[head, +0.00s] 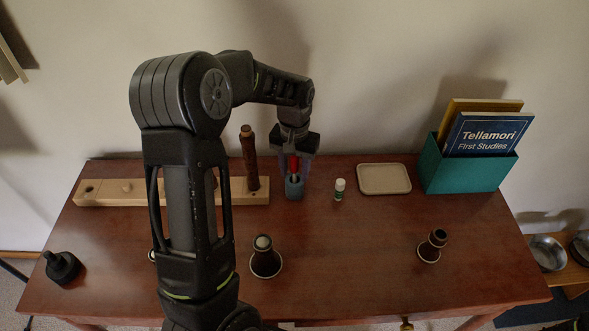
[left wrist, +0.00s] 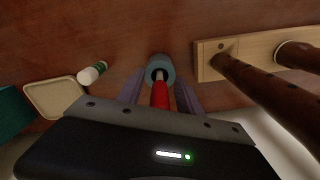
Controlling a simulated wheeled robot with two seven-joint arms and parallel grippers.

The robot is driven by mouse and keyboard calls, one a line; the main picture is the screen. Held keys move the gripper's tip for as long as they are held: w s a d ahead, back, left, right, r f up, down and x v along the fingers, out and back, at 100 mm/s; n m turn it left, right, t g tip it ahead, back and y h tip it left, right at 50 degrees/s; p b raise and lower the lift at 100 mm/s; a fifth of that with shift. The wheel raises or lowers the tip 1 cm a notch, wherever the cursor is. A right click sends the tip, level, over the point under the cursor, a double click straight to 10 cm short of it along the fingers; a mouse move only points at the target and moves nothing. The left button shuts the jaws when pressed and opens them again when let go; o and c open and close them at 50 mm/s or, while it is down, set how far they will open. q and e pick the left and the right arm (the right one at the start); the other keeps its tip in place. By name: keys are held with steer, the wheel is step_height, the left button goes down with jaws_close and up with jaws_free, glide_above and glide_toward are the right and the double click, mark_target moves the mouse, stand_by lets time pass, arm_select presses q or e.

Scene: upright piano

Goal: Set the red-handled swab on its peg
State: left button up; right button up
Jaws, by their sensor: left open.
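The red-handled swab (head: 294,164) stands upright in a small blue-grey cup (head: 294,189) right of the wooden rack. The left wrist view shows its red handle (left wrist: 160,94) and the round cup (left wrist: 160,66). My left gripper (head: 295,172) is open, pointing down, with one finger on each side of the handle; contact is not clear. The pale wooden rack (head: 90,200) has a short peg (head: 126,186), a dark hole near its left end and a tall dark wooden tube (head: 249,160) standing at its right. My left arm hides the rack's middle. My right gripper is out of view.
Two dark flared pieces (head: 265,262) (head: 430,250) stand nearer the front. A black piece (head: 62,267) sits front left.

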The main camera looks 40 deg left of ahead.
arm_select(q)
steer(key=shift+r+b, duration=0.3)
steer(key=shift+r, duration=3.6)
